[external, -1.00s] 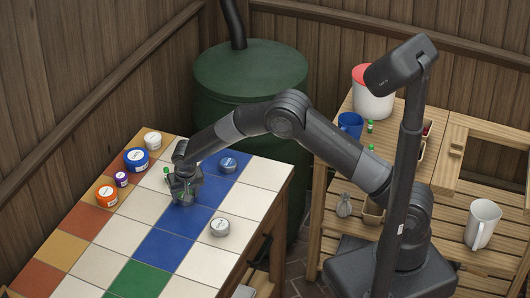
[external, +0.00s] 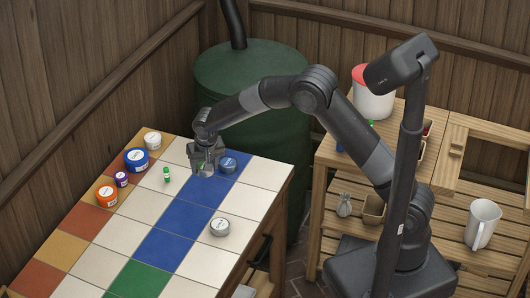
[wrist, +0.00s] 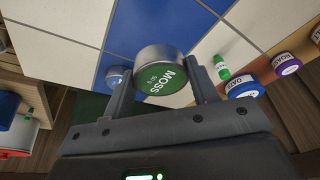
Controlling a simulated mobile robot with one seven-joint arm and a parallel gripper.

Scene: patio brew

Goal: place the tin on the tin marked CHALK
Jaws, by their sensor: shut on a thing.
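My gripper (external: 206,170) is shut on a short silver tin with a green lid label reading MOSS (wrist: 160,72). It holds the tin over the blue tiles, close to a low grey tin with a blue top (external: 228,164). That tin also shows in the wrist view (wrist: 117,76), left of the held tin, and its label is too small to read. Another grey tin with a pale top (external: 220,227) stands nearer the front of the table. No label that I can read says CHALK. The gap under the held tin is hard to judge.
On the tiled table stand a small green-capped bottle (external: 167,175), a white tin (external: 153,140), a blue tin (external: 136,160), a purple tin (external: 121,179) and an orange tin (external: 106,197). A green barrel (external: 250,80) stands behind. The front white tiles are mostly clear.

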